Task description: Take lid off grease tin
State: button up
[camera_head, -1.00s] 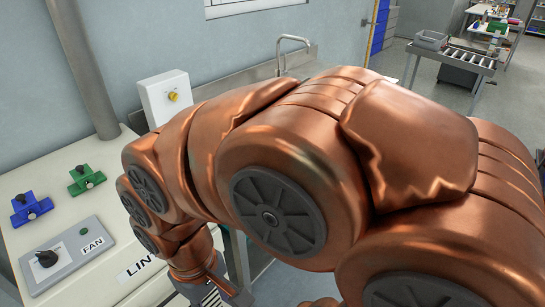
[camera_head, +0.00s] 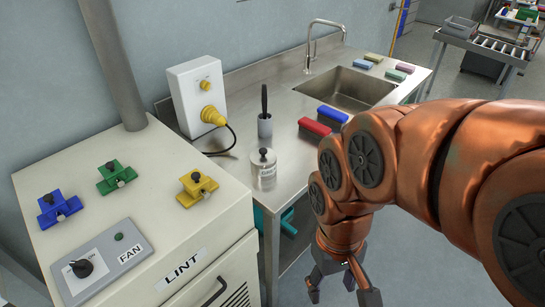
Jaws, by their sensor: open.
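A small pale canister (camera_head: 264,175), which looks like the grease tin, stands upright near the front left end of the steel counter. Its lid (camera_head: 263,156) has a black knob and sits on top. The label is too small to read. My gripper (camera_head: 342,287) hangs at the bottom of the view, right of the canister and in front of the counter. Its fingers are spread and empty, and it is apart from the canister.
The steel counter (camera_head: 295,88) holds a brush in a holder (camera_head: 264,115), red (camera_head: 314,126) and blue (camera_head: 332,114) brushes, a sink (camera_head: 345,89) and several sponges. The LINT cabinet (camera_head: 160,215) stands left, with blue, green and yellow clamps. A cable runs behind the canister.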

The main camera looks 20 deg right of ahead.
aim_at(261, 157)
jog(key=u, duration=0.35)
jog(key=k, duration=0.45)
jog(key=u, duration=1.1)
jog(key=i, duration=0.9)
jog(key=z, duration=0.6)
